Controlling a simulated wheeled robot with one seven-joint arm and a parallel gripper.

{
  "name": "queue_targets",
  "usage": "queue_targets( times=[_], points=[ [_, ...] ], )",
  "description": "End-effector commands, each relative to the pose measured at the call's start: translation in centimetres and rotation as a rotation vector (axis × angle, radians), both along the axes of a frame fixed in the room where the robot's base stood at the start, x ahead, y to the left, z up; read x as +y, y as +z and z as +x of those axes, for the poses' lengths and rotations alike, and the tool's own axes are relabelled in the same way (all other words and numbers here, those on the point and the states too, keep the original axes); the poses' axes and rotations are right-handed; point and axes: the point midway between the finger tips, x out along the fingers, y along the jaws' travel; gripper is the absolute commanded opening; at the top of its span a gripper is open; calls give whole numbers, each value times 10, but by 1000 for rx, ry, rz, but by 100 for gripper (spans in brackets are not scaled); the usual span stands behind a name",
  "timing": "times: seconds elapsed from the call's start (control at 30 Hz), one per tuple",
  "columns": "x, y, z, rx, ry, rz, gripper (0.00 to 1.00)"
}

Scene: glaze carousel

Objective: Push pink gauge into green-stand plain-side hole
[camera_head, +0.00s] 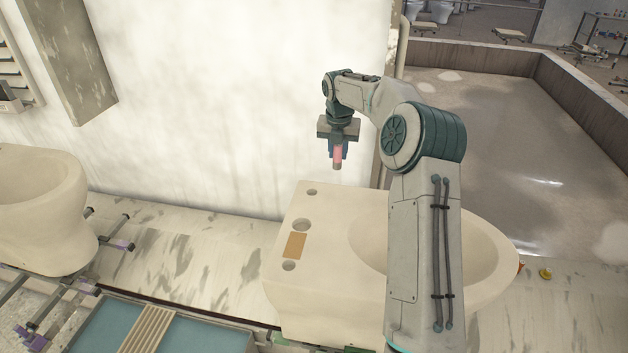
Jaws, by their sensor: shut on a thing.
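My gripper (338,151) is shut on the pink gauge (338,160), which points down. They are in the air above and beyond the far left end of a cream ceramic piece (330,274). A gap shows between the gauge and the piece. Its flat left end has a small far hole (312,192), a larger middle hole (302,224) and a small near hole (289,265). A tan patch (295,245) lies between the middle and near holes. The far hole has no patch beside it.
Another ceramic piece (40,205) stands at the left on a metal stand with purple parts (122,245). A yellow knob (545,274) is at the right. A blue-green surface with a slatted strip (150,330) is at the front. A pale wall (220,90) rises behind.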

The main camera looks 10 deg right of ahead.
Motion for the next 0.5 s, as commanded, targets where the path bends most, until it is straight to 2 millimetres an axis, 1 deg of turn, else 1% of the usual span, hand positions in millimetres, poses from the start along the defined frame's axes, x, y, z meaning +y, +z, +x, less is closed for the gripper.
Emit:
queue_targets(
  times=[0.03,0.1,0.23,0.4,0.5],
  points=[
    [15,-6,-2,6,9,0,0],
    [30,-16,-5,5,7,0,0],
    [53,-31,-9,4,4,0,0],
    [69,-44,-11,3,-2,1,0],
    [72,-50,-11,4,-3,0,0]
  ],
)
